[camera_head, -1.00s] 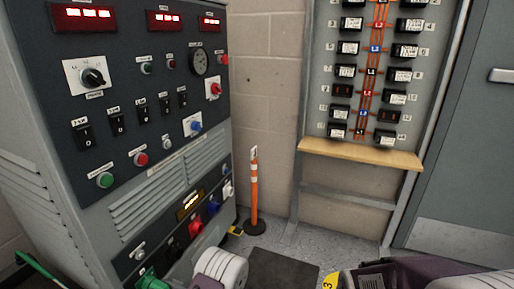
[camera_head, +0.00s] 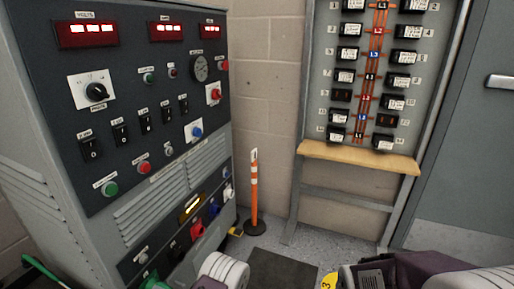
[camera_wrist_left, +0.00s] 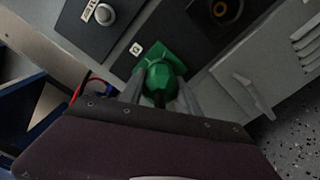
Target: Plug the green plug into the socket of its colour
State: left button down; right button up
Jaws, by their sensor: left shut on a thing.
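In the left wrist view my left gripper (camera_wrist_left: 160,95) is shut on the green plug (camera_wrist_left: 158,78), with one grey finger on each side of it. The plug's front is at a green square piece on the dark panel, which looks like the green socket; how deep it sits is hidden. In the head view only a bit of green (camera_head: 150,284) shows at the bottom edge.
The cabinet (camera_head: 70,225) carries red (camera_head: 197,231), blue (camera_head: 214,207) and white (camera_head: 228,192) sockets low down. A green bar or cable (camera_head: 42,269) shows at lower left. An orange post (camera_head: 254,195) and a wooden-ledged terminal rack (camera_head: 360,157) stand to the right.

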pick_arm(q)
jog(key=shift+m, duration=0.4)
jog(key=c, duration=0.8)
grip_release()
jog(key=shift+o, duration=0.2)
jog(key=shift+v, duration=2.55)
jog(key=p+v, duration=0.3)
jog(key=v, duration=0.6)
